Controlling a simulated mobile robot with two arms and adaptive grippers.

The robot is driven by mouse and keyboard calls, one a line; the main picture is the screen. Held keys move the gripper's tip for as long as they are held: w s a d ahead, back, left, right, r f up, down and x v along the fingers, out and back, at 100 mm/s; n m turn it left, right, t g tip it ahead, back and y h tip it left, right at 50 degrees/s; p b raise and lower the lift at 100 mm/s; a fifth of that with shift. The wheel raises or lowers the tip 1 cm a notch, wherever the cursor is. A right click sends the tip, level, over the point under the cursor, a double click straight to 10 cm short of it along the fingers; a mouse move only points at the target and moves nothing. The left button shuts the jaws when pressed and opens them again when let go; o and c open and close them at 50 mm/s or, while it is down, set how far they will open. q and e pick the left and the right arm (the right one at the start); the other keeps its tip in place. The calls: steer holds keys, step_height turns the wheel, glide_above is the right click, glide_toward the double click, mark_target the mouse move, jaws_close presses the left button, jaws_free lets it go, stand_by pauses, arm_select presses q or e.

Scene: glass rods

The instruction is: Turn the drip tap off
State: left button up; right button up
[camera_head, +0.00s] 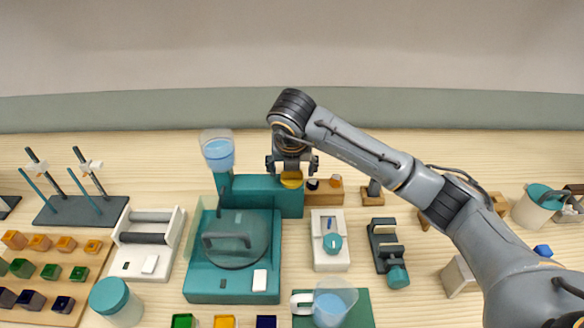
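My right gripper (292,168) points down over the teal block (262,196) at the back of the teal machine. Its fingers are spread apart, one on each side of a round yellow knob (291,180). I cannot tell whether they touch the knob. A clear cup with blue liquid (218,152) stands on a teal post at the block's left end. I cannot make out for certain which part is the drip tap; the yellow knob may be it. My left gripper is not in view.
A teal machine with a round lid (236,240) sits in front of the block. A white device with a teal knob (331,242) and a dark clamp (388,250) stand to the right. A rack with rods (80,208) stands at left. A jug (330,304) is at the front.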

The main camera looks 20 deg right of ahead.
steer(key=v, duration=1.2)
